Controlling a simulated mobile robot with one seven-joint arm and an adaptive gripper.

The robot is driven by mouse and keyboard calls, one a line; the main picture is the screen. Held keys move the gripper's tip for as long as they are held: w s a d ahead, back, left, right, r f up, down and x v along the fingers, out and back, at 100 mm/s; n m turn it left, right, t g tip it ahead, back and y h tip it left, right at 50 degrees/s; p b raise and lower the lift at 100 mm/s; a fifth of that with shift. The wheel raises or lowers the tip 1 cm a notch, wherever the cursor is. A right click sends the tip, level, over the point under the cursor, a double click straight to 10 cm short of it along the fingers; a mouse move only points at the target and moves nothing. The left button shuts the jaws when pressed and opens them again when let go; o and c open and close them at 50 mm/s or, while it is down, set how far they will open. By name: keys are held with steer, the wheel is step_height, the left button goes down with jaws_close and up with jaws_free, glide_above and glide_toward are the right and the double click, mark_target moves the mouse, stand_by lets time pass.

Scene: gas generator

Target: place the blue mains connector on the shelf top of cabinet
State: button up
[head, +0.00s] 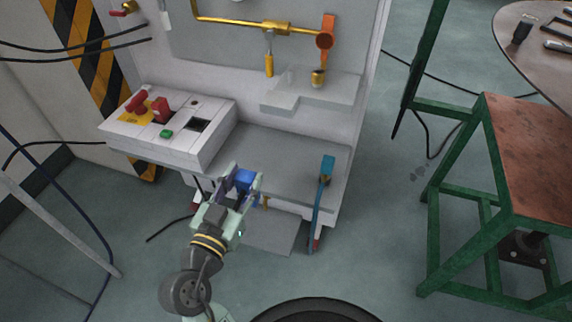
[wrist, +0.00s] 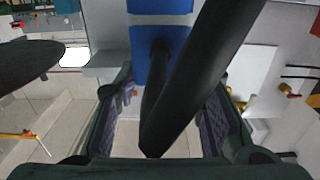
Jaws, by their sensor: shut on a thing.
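A blue mains connector (head: 245,180) sits between the fingers of my gripper (head: 243,175), which is shut on it at the front edge of the cabinet's shelf top (head: 279,164). In the wrist view the blue connector (wrist: 148,65) shows between the fingers, with a thick black cable running from it towards the camera. Whether it touches the shelf is unclear. A second blue connector (head: 328,166) with a blue cable is at the shelf's right end, the cable hanging over the front.
A control box (head: 170,128) with red and green parts stands left of the shelf. A small raised ledge (head: 315,92) and yellow pipework (head: 240,26) are above it. A green-framed stool (head: 485,170) and round table (head: 535,30) stand right. The shelf's middle is clear.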

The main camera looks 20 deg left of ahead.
steer(key=shift+w+d, duration=0.1)
steer(key=shift+d, duration=0.05)
steer(key=shift+w+d+f+p, duration=0.1)
steer(key=shift+w+f+p, duration=0.7)
steer(key=shift+w, duration=1.8)
steer(key=shift+w+a+f+p, duration=0.1)
steer(key=shift+w+f+p, duration=0.65)
steer(key=shift+w, duration=1.9)
steer(key=shift+w+d+f+p, duration=0.1)
steer(key=shift+w+f+p, duration=0.7)
steer(key=shift+w, duration=1.8)
steer(key=shift+f+b, duration=0.35)
steer(key=shift+b, duration=0.05)
steer(key=o, duration=1.3)
steer(key=shift+c, duration=0.2)
steer(key=shift+r, duration=0.1)
